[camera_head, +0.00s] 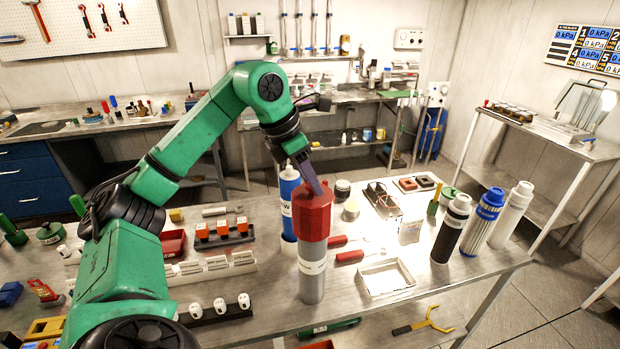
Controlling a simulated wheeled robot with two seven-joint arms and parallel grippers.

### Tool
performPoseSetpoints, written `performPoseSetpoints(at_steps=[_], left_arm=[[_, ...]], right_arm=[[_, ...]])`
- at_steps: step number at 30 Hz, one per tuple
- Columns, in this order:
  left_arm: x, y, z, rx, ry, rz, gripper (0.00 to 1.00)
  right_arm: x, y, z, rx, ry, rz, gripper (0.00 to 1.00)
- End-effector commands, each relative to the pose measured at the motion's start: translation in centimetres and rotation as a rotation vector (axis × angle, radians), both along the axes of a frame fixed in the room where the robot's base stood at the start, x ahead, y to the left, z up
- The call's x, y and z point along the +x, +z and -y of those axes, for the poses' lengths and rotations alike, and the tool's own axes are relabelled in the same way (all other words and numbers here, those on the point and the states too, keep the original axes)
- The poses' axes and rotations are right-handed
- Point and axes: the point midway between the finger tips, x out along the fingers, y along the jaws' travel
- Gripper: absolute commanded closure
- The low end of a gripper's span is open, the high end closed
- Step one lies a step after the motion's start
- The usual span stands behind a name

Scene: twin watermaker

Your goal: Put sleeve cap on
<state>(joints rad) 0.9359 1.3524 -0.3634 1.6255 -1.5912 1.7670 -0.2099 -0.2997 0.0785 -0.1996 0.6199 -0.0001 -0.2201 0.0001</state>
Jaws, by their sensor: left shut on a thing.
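The red octagonal sleeve cap (312,213) is at the top of a grey cylindrical sleeve (312,280) with a white label band. The sleeve is upright near the front middle of the metal table. My left gripper (315,187) comes down from above and is shut on the top of the cap. The cap is in line with the sleeve and covers its upper end; I cannot tell how firmly it is seated. My right gripper is not in view.
A blue bottle (289,205) stands close behind the cap. Black (451,229), blue-striped (482,222) and white (511,215) cylinders stand at the right. An empty white tray (386,277) lies right of the sleeve. Racks with orange (222,234) and white (214,309) pieces lie left.

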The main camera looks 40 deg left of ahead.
Motion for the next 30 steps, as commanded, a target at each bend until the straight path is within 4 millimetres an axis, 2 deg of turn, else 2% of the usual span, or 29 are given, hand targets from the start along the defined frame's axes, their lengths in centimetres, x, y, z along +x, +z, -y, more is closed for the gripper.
performPoseSetpoints(at_steps=[29,30], left_arm=[[0.0,-2.6,0.0,0.0,0.0,0.0,1.0],[0.0,-2.6,0.0,0.0,0.0,0.0,0.56]], right_arm=[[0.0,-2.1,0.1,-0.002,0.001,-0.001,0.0],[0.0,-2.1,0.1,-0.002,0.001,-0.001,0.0]])
